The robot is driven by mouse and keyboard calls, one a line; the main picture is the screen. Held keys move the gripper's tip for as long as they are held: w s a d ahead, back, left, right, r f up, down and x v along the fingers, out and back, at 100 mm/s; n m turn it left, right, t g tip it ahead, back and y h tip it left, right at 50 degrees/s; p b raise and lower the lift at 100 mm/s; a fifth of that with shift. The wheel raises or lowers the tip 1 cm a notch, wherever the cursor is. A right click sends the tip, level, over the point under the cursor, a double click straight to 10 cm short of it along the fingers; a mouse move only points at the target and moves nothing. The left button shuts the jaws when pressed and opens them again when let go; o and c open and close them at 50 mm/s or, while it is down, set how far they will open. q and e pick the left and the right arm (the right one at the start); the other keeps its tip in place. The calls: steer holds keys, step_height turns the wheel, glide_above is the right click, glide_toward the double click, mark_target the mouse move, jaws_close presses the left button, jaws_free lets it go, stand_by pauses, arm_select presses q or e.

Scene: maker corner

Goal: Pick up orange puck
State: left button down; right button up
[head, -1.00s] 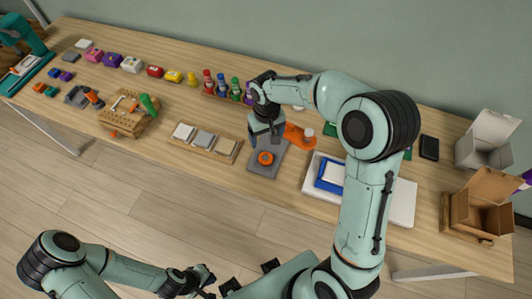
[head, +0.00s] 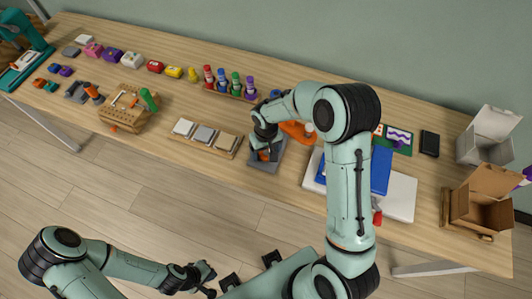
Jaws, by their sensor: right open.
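The orange puck (head: 263,156) sits on a grey square plate (head: 265,167) near the table's front edge, in the middle of the head view. My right gripper (head: 264,150) is open and reaches down over the puck from above. Its fingers hide part of the puck, and I cannot tell whether they touch it. My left gripper (head: 209,281) is low in the view, off the table's front side and far from the puck. It is too small and dark to tell whether it is open or shut.
A wooden tray of sample tiles (head: 204,144) lies just left of the plate. An orange piece (head: 296,132) lies close behind on the right. A white board with a blue block (head: 381,170) is further right, partly behind my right arm. Bottles (head: 222,80) stand behind.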

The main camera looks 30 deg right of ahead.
steer(key=c, duration=1.2)
